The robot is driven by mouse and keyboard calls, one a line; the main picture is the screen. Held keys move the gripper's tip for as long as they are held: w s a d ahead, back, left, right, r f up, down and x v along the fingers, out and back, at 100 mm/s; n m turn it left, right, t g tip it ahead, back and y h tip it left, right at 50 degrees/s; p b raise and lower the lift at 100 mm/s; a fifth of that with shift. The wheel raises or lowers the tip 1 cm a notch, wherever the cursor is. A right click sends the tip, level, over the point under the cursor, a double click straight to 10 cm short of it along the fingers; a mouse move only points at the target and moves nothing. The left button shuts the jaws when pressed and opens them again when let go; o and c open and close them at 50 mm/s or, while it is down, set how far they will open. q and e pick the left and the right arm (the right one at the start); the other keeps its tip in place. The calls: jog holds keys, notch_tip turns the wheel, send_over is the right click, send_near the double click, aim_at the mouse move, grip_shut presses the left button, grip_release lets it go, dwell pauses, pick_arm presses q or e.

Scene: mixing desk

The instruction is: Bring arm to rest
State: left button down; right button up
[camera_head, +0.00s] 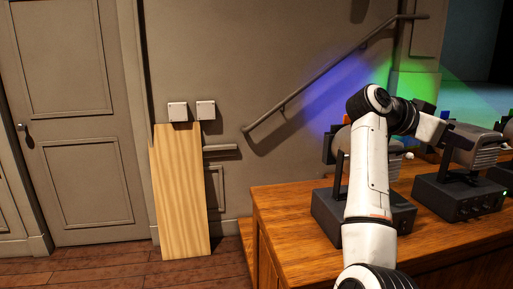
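My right arm (370,180) rises from the bottom edge over the wooden desk. It bends at a dark elbow joint (369,101), and its white forearm (429,127) runs right toward a grey lamp-like device. The fingers of my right gripper cannot be made out. The far end of the forearm is lost by the device, so I cannot tell whether the gripper is open, shut or holding anything. My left arm and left gripper do not show.
The wooden desk (290,212) fills the lower right. A grey device on a black box (458,197) stands on it; another box (327,218) is partly behind my arm. A pale wooden board (180,190) leans on the wall near a door (75,120). The floor at left is clear.

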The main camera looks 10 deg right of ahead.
jog(key=w+a+f+n+t+y, duration=0.1)
jog(key=w+a+f+n+t, duration=0.1)
jog(key=a+f+n+t, duration=0.65)
jog(key=w+a+f+n+t+y, duration=0.3)
jog(key=f+n+t, duration=0.35)
jog(key=t, duration=0.55)
jog(key=s+a+f+n+g+y, duration=0.1)
jog(key=s+a+f+n+y, duration=0.15)
jog(key=a+f+y, duration=0.4)
jog(key=s+a+f+n+g+y, duration=0.1)
jog(key=s+a+f+n+y, duration=0.2)
jog(key=f, duration=0.7)
jog(key=s+a+f+g+y, duration=0.1)
jog(key=s+a+f+g, duration=0.2)
jog(key=s+f, duration=0.5)
jog(key=s+a+f+g+y, duration=0.1)
jog(key=s+a+f+g, duration=0.3)
jog(key=s+f, duration=0.5)
jog(key=s+a+f+g+y, duration=0.1)
jog(key=s+a+f+g, duration=0.2)
jog(key=s+f, duration=0.6)
jog(key=shift+a+m+g, duration=0.25)
jog(key=shift+m+g, duration=0.2)
jog(key=shift+g, duration=0.2)
jog(key=shift+s+a+f, duration=0.1)
